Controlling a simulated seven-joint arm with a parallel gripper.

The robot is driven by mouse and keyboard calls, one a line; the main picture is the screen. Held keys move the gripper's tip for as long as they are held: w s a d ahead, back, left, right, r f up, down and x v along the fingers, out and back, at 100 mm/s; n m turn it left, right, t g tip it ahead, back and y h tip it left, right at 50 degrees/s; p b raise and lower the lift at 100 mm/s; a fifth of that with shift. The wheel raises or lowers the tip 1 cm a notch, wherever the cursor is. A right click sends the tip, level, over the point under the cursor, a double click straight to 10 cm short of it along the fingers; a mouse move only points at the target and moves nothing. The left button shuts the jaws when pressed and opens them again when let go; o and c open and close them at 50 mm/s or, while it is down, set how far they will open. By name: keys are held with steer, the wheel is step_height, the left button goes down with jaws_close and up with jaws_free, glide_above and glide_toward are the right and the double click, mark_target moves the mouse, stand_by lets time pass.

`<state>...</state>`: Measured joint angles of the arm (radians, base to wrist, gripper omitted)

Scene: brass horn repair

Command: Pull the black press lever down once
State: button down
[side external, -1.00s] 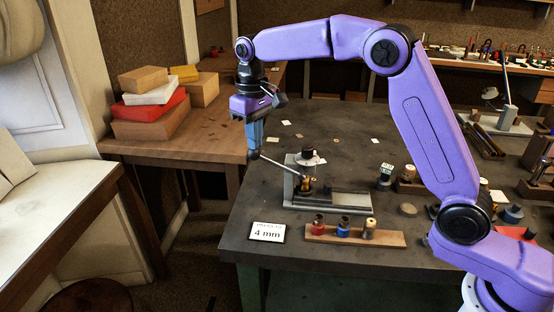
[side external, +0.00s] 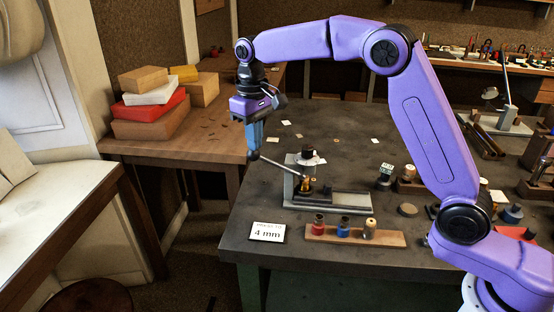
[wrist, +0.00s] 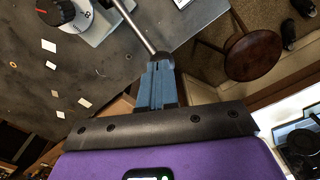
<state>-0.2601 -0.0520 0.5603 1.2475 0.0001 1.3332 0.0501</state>
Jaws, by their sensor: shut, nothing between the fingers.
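The press (side external: 300,190) stands on the dark bench, with a grey metal frame and a black dial-like top. Its lever (side external: 280,166) is a thin metal rod sticking out to the left, its outer end raised a little above the pivot. My gripper (side external: 254,150) points down with its blue fingers shut and empty at the lever's outer end. The wrist view shows the rod (wrist: 132,25) running to a dark knob right by the shut fingertips (wrist: 157,72). The fingers partly hide the knob; I cannot tell whether they touch it.
A wooden rack (side external: 385,238) with several coloured bobbins and a "4 mm" card (side external: 267,232) lie in front of the press. A side table (side external: 130,148) with stacked boxes stands at the left. A stool (wrist: 253,55) shows below the bench edge.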

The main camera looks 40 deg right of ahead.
mark_target(251, 155)
steer(key=shift+f, duration=0.4)
steer(key=shift+w+a+f, duration=0.15)
steer(key=shift+f, duration=0.55)
steer(key=shift+w+a+f, duration=0.15)
steer(key=shift+f, duration=0.5)
stand_by(1.2)
steer(key=shift+f, duration=0.9)
stand_by(0.8)
steer(key=shift+r, duration=0.15)
steer(key=shift+w+a+r, duration=0.1)
steer(key=shift+r, duration=3.5)
